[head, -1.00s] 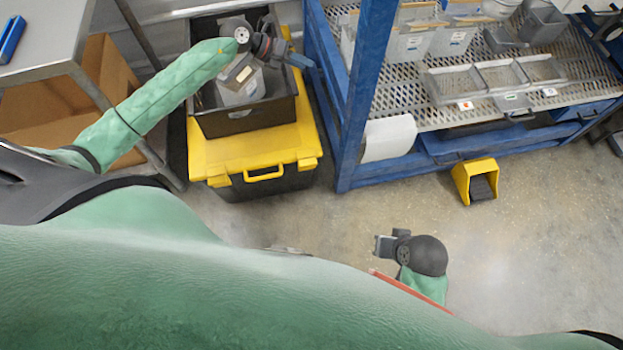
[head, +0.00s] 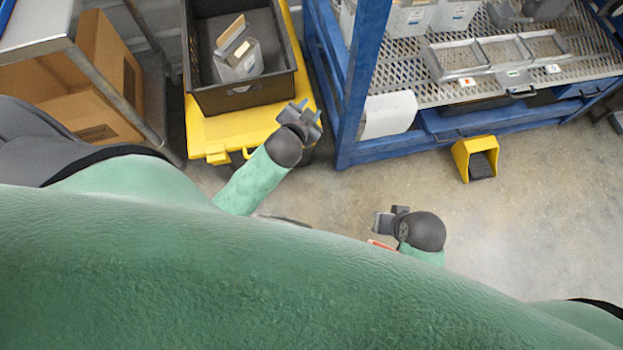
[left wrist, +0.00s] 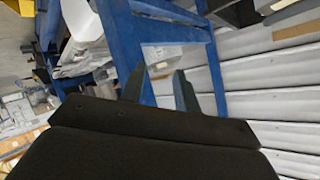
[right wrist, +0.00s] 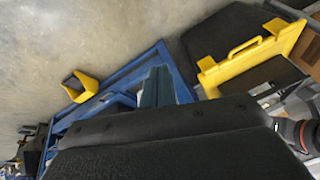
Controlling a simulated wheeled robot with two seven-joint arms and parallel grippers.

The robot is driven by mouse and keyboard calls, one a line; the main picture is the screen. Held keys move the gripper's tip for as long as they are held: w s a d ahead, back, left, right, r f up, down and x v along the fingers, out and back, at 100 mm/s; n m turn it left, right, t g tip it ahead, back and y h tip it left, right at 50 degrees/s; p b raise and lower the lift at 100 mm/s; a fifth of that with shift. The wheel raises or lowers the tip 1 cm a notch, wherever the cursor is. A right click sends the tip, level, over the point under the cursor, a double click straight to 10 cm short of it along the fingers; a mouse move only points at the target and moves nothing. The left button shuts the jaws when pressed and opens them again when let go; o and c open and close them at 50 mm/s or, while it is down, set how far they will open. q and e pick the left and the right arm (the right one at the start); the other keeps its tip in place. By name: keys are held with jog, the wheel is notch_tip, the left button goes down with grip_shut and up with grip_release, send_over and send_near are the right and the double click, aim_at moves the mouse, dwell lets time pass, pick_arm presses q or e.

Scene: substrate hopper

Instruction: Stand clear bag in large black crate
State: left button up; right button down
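The clear bag (head: 238,68), with a tan and white top edge and a small label, is inside the large black crate (head: 246,96) in the head view. It looks roughly upright, tilted a little, near the crate's middle; its base is partly hidden by the crate's front wall. My left gripper (head: 306,116) is outside the crate, off its front right corner, apart from the bag. Its fingers stand apart and empty in the left wrist view (left wrist: 160,90). My right gripper (head: 382,224) is low over the floor, with fingers together and empty in the right wrist view (right wrist: 158,86).
The crate sits on a yellow-lidded black box (head: 222,135). A blue rack (head: 352,95) with a perforated shelf holding trays and more bags stands to the right. A yellow foot pedal (head: 475,158) is on the floor. Cardboard boxes (head: 85,80) sit under a metal table at left.

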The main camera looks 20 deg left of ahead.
pick_arm(q)
jog(key=s+d+f+n+g+h, duration=0.1)
jog(key=s+d+f+g, duration=0.1)
jog(key=s, duration=0.5)
jog(key=s+d+f+n+g+h, duration=0.1)
jog(key=s+d+g, duration=0.2)
jog(key=s, duration=0.3)
jog(key=s+d+f+n+g+h, duration=0.1)
jog(key=s+d+f+g, duration=0.1)
jog(key=s, duration=0.5)
jog(key=shift+s+d+f+g, duration=0.3)
jog(key=shift+d+g, duration=0.25)
jog(key=shift+g, duration=0.65)
pick_arm(e)
jog(key=shift+s, duration=0.15)
